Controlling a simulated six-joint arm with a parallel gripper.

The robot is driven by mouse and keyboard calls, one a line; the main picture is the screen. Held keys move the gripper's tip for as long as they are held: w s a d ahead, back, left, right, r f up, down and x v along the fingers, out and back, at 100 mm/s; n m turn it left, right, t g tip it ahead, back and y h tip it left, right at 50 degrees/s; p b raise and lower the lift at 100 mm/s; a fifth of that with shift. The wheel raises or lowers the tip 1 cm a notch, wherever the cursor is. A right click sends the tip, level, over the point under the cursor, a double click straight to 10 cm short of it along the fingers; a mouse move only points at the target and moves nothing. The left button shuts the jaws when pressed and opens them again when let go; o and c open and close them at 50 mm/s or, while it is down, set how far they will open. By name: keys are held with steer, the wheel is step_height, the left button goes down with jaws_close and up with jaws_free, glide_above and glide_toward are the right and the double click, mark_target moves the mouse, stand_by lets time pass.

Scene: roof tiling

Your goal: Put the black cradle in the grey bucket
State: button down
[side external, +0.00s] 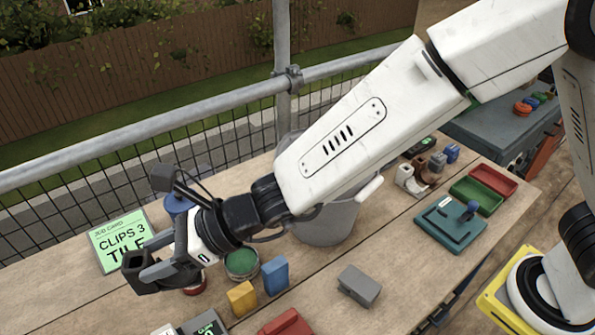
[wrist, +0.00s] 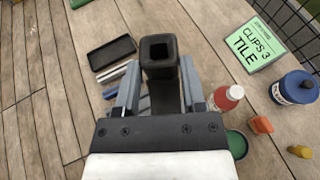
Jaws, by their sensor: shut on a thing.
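The black cradle (side external: 137,274) is a dark, block-like piece with a square opening. It is held at the tip of my gripper (side external: 152,264), above the left part of the bench. In the wrist view the cradle (wrist: 158,52) sits between the two grey fingers of my gripper (wrist: 160,75), which is shut on it. The grey bucket (side external: 327,225) stands on the bench to the right of my gripper, apart from it, partly hidden behind my arm. The bucket does not show in the wrist view.
A green card (side external: 122,243) stands behind my gripper. A black tray (wrist: 112,53) lies below the cradle.

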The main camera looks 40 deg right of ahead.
step_height(320, 180, down, 10)
stand_by(0.3)
steer(key=shift+w+a+f, duration=2.35)
steer(key=shift+w, duration=0.15)
steer(key=shift+w+a+f, duration=2.3)
steer(key=shift+w, duration=0.15)
steer(key=shift+w+a+f, duration=0.1)
steer(key=shift+f, duration=1.65)
steer(key=shift+f, duration=0.15)
